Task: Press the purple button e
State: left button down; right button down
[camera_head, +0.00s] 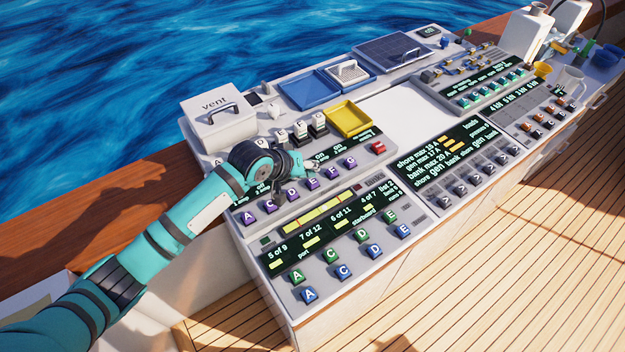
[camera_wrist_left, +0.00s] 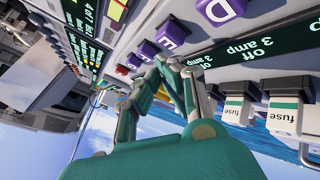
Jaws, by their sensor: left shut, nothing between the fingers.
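A row of purple lettered buttons runs along the left part of the console. The purple button E (camera_head: 311,184) lies between purple button D (camera_head: 291,195) and another purple button to its right. In the left wrist view, purple E (camera_wrist_left: 172,36) shows beside purple D (camera_wrist_left: 221,10). My left gripper (camera_head: 312,169) is shut and empty, over the console just behind E. In the left wrist view its fingertips (camera_wrist_left: 168,62) are close to E; I cannot tell whether they touch it. My right gripper is not in view.
White fuses (camera_head: 300,129), a yellow tray (camera_head: 350,118) and a vent box (camera_head: 215,120) stand behind the row. A red button (camera_head: 377,147) is at its right end. Green E (camera_head: 389,216) and blue E (camera_head: 403,231) buttons sit nearer the front edge.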

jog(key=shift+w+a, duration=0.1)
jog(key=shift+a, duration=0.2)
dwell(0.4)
pick_arm(q)
jog(key=shift+f, duration=0.45)
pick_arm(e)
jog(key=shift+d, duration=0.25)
